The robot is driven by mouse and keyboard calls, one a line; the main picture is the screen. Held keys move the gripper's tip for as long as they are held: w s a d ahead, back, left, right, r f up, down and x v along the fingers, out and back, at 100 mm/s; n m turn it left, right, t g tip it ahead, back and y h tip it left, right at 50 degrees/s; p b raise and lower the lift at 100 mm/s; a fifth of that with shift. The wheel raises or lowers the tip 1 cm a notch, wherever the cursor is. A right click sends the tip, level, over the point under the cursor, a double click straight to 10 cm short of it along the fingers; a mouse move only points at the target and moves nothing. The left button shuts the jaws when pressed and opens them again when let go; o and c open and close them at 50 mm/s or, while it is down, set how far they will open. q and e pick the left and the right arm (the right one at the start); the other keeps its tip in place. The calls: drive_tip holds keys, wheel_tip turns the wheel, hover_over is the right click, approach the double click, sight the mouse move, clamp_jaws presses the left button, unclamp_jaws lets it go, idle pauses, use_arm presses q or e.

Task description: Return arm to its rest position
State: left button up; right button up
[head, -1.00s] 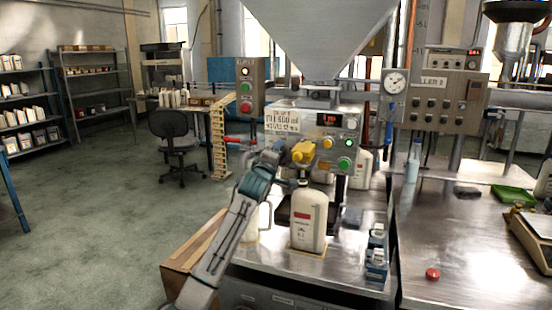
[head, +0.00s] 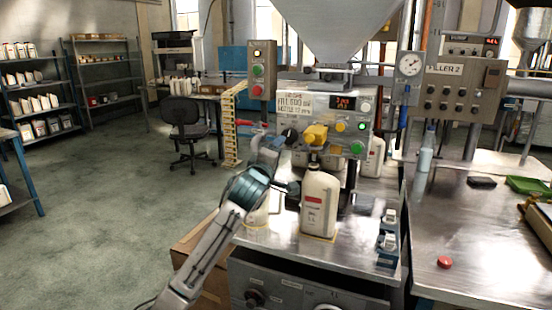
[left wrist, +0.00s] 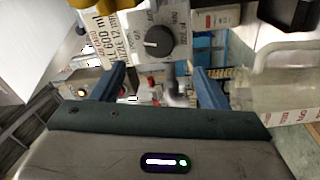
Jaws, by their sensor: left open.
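My left arm reaches up from the bottom left of the head view, its teal wrist in front of the filling machine (head: 352,125). My left gripper (head: 272,152) is small and partly blurred there, left of the yellow nozzle part (head: 315,134). In the left wrist view my left gripper (left wrist: 160,68) is open, its two blue fingers apart with nothing held between them. A white jug with a red label (head: 319,205) stands upright on the metal bench below the nozzle, apart from the gripper. My right gripper is not in view.
A second pale container (head: 257,212) stands partly behind my arm. A red button (head: 444,262) lies on the right table.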

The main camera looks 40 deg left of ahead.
use_arm(q)
drive_tip(key=shift+s, duration=0.1)
idle(0.4)
